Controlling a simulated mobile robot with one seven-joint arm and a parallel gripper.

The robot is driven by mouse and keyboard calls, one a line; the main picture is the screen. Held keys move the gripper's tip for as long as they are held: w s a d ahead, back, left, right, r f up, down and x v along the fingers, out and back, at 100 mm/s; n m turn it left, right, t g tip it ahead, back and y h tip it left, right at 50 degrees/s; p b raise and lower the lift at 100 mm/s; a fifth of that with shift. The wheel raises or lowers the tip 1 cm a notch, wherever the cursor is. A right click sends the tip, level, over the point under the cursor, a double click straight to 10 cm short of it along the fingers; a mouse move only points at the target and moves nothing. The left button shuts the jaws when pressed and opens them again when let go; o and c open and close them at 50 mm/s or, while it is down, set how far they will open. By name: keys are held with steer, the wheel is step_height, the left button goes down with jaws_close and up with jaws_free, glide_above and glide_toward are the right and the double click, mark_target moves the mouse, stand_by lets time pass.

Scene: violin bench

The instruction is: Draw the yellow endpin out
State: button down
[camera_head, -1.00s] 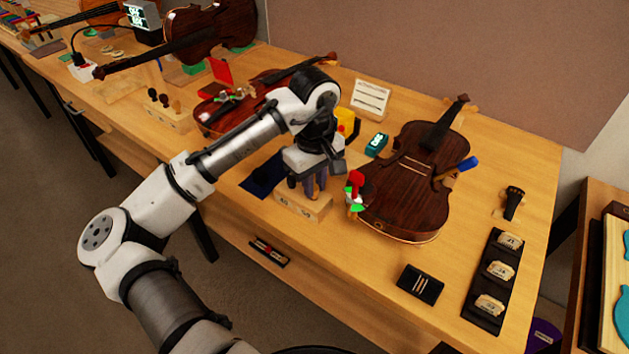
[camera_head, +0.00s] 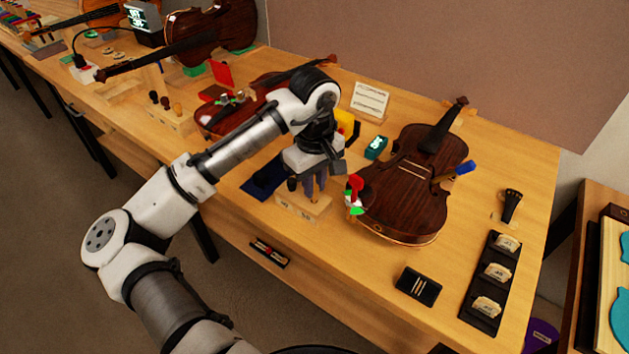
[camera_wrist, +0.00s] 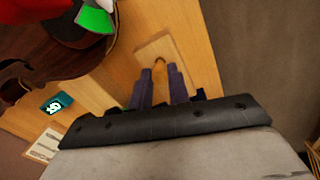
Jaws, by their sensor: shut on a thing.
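My gripper (camera_head: 315,194) points down over a small pale wooden block (camera_head: 302,208) near the bench's front edge. Its purple-grey fingers are close together at the block's top in the wrist view (camera_wrist: 164,76). They are shut on the yellow endpin (camera_wrist: 159,66), of which only a small orange-yellow part shows between the fingertips. The fingers hide the rest, and I cannot tell how much of it sits inside the block (camera_wrist: 172,42). A dark peg (camera_head: 292,184) stands at the block's left end.
A brown violin (camera_head: 408,190) lies just right of the block, with a red, white and green clamp (camera_head: 354,194) at its edge. A dark blue cloth (camera_head: 265,178) lies to the left. A teal device (camera_head: 376,147) stands behind.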

steer(key=shift+r+p, duration=1.35)
step_height(320, 180, up, 2)
steer(key=shift+r+p, duration=0.25)
steer(key=shift+p, duration=1)
step_height(320, 180, up, 4)
steer(key=shift+r, duration=0.25)
